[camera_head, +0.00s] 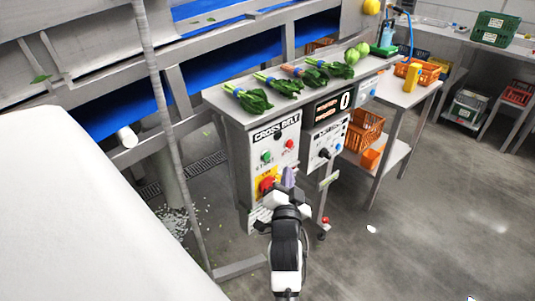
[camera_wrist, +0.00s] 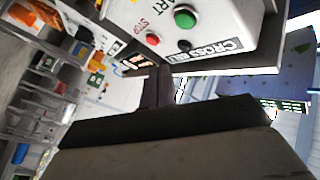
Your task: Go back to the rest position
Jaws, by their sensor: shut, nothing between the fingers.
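My gripper (camera_head: 289,180) is in front of the control box labelled CROSS BELT (camera_head: 270,160), near its red switch on a yellow plate (camera_head: 267,184). The fingers are shut with nothing held. I cannot tell whether they touch the box. The picture there is tilted.
Leafy greens (camera_head: 254,100) lie on the steel counter (camera_head: 228,105) above the box. Orange crates (camera_head: 365,130) sit on a side table's shelf. A blue belt (camera_head: 110,112) runs at left. Floor (camera_head: 430,220) at right is clear.

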